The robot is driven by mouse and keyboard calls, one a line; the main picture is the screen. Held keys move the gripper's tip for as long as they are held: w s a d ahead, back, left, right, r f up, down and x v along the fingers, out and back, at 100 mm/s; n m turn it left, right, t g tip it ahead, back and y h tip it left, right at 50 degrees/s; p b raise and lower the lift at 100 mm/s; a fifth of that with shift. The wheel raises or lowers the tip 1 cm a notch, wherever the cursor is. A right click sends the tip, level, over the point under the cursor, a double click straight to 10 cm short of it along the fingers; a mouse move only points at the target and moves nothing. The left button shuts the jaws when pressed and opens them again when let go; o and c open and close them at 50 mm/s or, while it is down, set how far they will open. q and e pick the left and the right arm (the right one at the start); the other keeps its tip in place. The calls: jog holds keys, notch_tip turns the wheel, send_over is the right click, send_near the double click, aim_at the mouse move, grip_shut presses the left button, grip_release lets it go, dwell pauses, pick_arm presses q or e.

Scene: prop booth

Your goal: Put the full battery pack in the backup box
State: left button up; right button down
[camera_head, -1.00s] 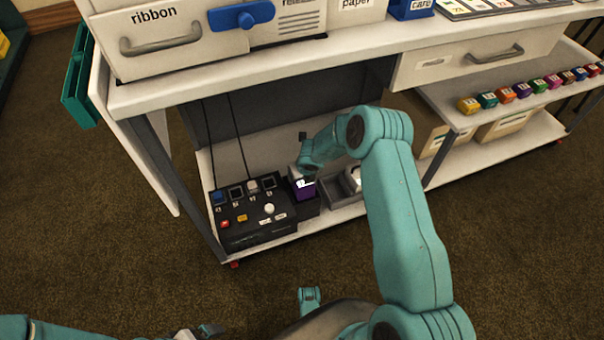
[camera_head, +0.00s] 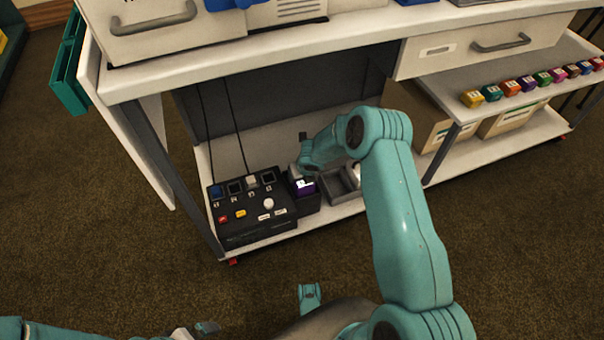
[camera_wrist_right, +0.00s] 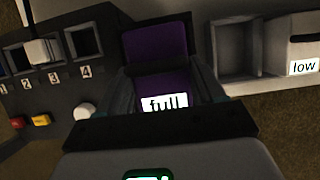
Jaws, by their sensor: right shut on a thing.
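The full battery pack (camera_head: 305,187) is purple with a white label. In the right wrist view the label on the pack (camera_wrist_right: 163,88) reads "full". My right gripper (camera_head: 297,174) is shut on it, with one finger on each side in the wrist view (camera_wrist_right: 165,97). The pack sits at the mouth of a dark box (camera_head: 307,204), seemingly partly inside; the gripper hides how deep. I see no label on this box, so I cannot confirm it is the backup box. My left gripper (camera_head: 205,328) barely shows at the bottom edge; its jaws are unclear.
A black charger (camera_head: 250,225) with numbered slots, buttons and a knob stands left of the box. The white tabletop (camera_head: 300,45) overhangs this lower shelf.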

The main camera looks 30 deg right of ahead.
jog(key=shift+f+b, duration=0.55)
jog(key=shift+f, duration=0.1)
jog(key=shift+f, duration=0.1)
jog(key=shift+c, duration=0.3)
grip_release()
jog(key=shift+f, duration=0.1)
